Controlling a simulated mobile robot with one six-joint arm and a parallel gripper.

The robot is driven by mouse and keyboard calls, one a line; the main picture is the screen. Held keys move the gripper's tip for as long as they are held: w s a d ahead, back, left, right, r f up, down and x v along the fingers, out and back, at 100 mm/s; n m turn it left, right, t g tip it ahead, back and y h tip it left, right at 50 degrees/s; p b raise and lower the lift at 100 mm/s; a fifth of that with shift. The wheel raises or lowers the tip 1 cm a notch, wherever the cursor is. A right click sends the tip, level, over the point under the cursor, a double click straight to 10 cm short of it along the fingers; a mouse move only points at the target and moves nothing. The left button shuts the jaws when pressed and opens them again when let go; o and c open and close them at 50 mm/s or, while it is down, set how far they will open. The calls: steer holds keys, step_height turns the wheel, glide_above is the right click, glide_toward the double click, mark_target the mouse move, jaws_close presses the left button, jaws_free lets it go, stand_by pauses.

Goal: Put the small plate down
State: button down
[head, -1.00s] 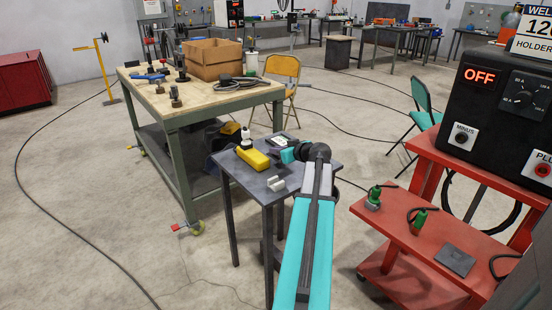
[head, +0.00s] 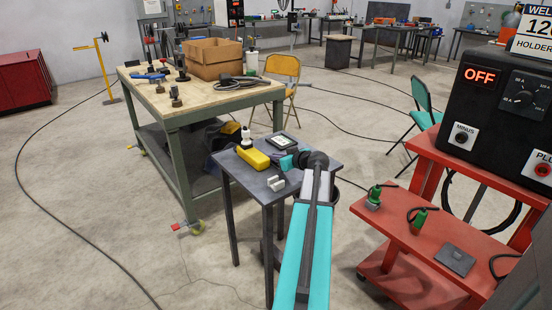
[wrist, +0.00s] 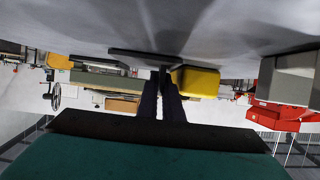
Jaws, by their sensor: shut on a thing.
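In the wrist view, which appears upside down, the small plate (wrist: 132,55) is a thin dark grey slab at the tips of my gripper (wrist: 162,72). The two dark fingers are shut on its edge. The plate lies flat, very close to the grey table top; I cannot tell if it touches. In the head view, my gripper (head: 277,158) is low over the small grey table (head: 256,181). The held plate is hard to make out there, partly hidden by the gripper and wrist.
A pale bracket (head: 275,183) lies nearer. A dark flat device with a pale face (head: 281,141) lies behind. A red cart (head: 410,235) stands to the right.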

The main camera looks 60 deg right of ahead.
stand_by(0.3)
steer(key=c, duration=2.2)
jaws_free()
steer(key=shift+r, duration=0.1)
steer(key=v, duration=1.2)
steer(key=shift+o, duration=0.2)
steer(key=shift+s, duration=0.1)
